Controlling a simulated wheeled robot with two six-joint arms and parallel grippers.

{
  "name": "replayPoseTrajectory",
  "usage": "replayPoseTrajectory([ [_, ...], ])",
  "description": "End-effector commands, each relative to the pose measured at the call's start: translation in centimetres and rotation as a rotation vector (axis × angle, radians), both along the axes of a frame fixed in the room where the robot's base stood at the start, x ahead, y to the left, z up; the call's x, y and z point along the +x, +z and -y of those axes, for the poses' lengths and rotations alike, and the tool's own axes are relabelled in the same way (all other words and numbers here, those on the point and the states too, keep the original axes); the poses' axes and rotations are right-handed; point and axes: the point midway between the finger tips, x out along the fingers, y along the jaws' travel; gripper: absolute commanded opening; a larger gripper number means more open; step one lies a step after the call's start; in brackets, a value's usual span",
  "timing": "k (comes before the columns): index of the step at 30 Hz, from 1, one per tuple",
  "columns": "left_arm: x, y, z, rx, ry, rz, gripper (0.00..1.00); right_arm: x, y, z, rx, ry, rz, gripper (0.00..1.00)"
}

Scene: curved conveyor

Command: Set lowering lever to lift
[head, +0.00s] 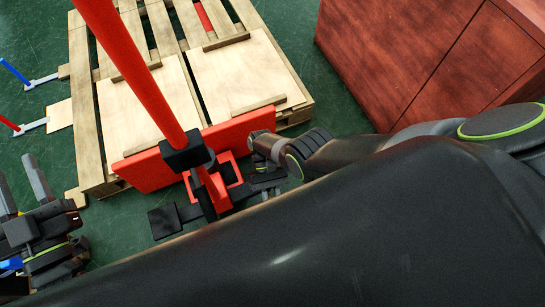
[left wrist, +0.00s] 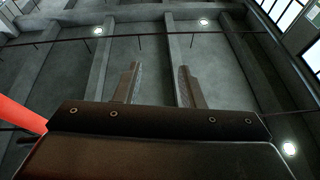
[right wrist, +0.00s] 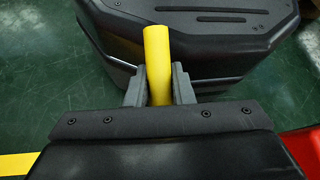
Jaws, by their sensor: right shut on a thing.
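A red pallet jack stands at the pallet, with its long red handle (head: 135,70) rising toward the upper left and its red body (head: 150,170) against the pallet's near edge. In the right wrist view a yellow rod-shaped lever (right wrist: 158,60) stands between the fingers of my right gripper (right wrist: 159,75), which is shut on it. In the head view my right gripper (head: 262,180) is low beside the jack's handle base, and the lever is mostly hidden there. My left gripper (head: 22,186) is at the far left, fingers up; the left wrist view shows it open and empty (left wrist: 157,75).
A wooden pallet (head: 88,120) carrying boards lies behind the jack. A reddish-brown wooden box (head: 410,60) stands at the upper right. Blue and red posts (head: 14,72) stand at the left edge. Green floor (head: 300,90) is clear between pallet and box.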

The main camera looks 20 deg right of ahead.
Motion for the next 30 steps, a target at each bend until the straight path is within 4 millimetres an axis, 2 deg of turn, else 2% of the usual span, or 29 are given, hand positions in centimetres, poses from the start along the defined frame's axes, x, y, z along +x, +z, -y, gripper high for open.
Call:
replayPoseTrajectory([
  [6, 0.0, 0.0, 0.0, 0.0, 0.0, 0.0, 0.36, 0.1, 0.0, 0.0, 0.0, 0.0, 0.001, 0.0],
  [7, 0.0, 0.0, 0.0, 0.0, 0.0, 0.0, 0.36, 0.1, 0.0, 0.0, 0.0, 0.0, 0.001, 0.23],
  [12, 0.0, 0.0, 0.0, 0.0, 0.0, 0.0, 0.36, 0.1, 0.0, 0.0, 0.0, 0.0, 0.001, 0.43],
  [23, 0.0, 0.1, 0.0, 0.003, 0.0, 0.007, 0.36, 0.5, 0.3, 0.1, -0.001, 0.001, 0.002, 0.43],
  [30, -1.2, 2.8, 0.6, 0.046, -0.01, 0.183, 0.36, 3.6, 1.9, 0.7, -0.001, 0.0, 0.003, 0.43],
])
